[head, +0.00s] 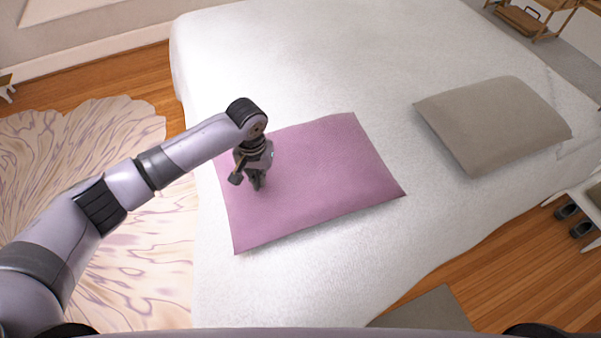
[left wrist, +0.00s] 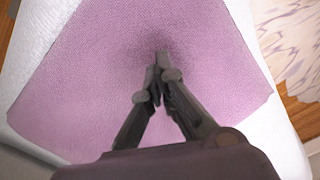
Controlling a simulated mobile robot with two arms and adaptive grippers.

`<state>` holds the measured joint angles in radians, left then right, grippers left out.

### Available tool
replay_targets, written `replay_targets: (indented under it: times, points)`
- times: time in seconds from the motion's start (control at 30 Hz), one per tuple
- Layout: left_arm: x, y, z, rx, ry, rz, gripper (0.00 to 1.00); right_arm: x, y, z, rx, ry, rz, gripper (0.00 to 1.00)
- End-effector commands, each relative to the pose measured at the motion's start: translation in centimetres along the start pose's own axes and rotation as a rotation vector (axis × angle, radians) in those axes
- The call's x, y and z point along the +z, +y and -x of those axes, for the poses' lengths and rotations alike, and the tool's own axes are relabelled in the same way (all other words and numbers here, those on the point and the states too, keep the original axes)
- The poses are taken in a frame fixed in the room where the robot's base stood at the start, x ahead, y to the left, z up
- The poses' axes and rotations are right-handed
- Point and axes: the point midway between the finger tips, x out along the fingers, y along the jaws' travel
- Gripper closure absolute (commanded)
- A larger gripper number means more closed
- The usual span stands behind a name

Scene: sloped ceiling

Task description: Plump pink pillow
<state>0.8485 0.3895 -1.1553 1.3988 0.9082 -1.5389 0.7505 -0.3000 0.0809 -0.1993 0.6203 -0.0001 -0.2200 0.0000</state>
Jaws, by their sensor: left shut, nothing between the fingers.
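The pink pillow (head: 320,170) lies flat on the white bed in the head view, near the bed's left side. It also fills much of the left wrist view (left wrist: 90,80). My left gripper (head: 257,186) points down over the left part of the pillow. In the left wrist view its fingertips (left wrist: 162,62) are together, with nothing between them. A dark shadow lies on the pillow right at the fingertips, so they are at or very close to its surface; I cannot tell whether they press on it. My right gripper is not in view.
The white bed (head: 300,60) has free room around the pillow. A grey-beige pillow (head: 495,120) lies on it to the right. A patterned rug (head: 130,260) covers wooden floor at the left. A grey mat (head: 425,312) and dark shoes (head: 574,220) are at lower right.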

Motion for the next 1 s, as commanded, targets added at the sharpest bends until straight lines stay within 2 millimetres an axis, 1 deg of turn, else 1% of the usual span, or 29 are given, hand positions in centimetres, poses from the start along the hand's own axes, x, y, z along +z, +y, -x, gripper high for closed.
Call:
replay_targets:
  times: [0.9,1.0]
  points:
    - [0.0,0.0,-2.9,0.000,0.000,0.000,1.00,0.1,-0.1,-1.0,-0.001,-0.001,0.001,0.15]
    - [0.0,0.0,-2.8,0.000,0.000,0.000,1.00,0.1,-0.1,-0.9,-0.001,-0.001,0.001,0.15]
